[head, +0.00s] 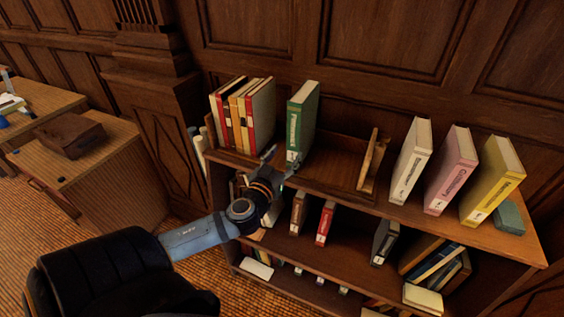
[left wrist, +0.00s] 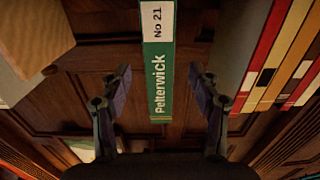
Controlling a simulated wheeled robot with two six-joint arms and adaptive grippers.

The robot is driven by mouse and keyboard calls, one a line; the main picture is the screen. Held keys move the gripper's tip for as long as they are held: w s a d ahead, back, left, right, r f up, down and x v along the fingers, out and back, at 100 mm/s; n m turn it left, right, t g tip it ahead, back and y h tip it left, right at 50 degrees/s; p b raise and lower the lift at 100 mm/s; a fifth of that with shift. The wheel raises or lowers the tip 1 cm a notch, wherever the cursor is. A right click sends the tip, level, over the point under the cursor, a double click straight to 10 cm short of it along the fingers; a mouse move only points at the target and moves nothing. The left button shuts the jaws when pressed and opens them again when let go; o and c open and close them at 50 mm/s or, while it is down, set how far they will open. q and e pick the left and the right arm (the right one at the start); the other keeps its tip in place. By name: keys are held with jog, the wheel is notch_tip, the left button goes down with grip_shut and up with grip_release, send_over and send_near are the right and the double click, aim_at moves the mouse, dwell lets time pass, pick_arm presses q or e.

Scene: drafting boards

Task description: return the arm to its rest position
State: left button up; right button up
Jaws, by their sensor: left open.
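My left arm comes in from the left in the head view, and its gripper (head: 280,160) is at the front edge of the shelf top, by the lower end of a green book (head: 303,122). The green book stands upright, spine outward. There the open fingers (left wrist: 160,78) show on either side of the spine, with a gap on both sides. I see no contact with the book. The wrist and forearm hide part of the lower shelves. My right gripper is not in view.
The bookcase (head: 452,226) holds a row of books (head: 243,115) left of the green one, a wooden bookend (head: 372,160), and white (head: 411,160), pink (head: 452,170) and yellow (head: 493,180) books. Desks stand at left.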

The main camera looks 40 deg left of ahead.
pick_arm(q)
jog(key=shift+v, duration=1.05)
